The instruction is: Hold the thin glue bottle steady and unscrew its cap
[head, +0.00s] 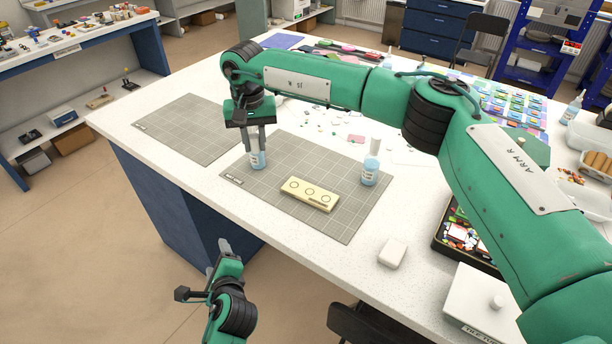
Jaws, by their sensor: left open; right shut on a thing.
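A small light-blue bottle with a white label (257,160) is upright at the left edge of the right-hand grey cutting mat (345,228). My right gripper (257,148) points straight down and is shut on this bottle's upper part; the fingers hide its top, so I cannot tell whether they hold cap or body. A second light-blue bottle with a tall white cap (371,168) stands upright on the mat's right side. The labels are too small to read, so I cannot tell which is the thin glue. My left gripper (222,248) is open and empty, low in front of the table.
A cream block with round recesses (309,194) lies on the mat between the bottles. Another grey mat (188,130) at left is bare. A white block (392,253) and a black tray of coloured pieces (462,233) are at right. My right arm spans the table.

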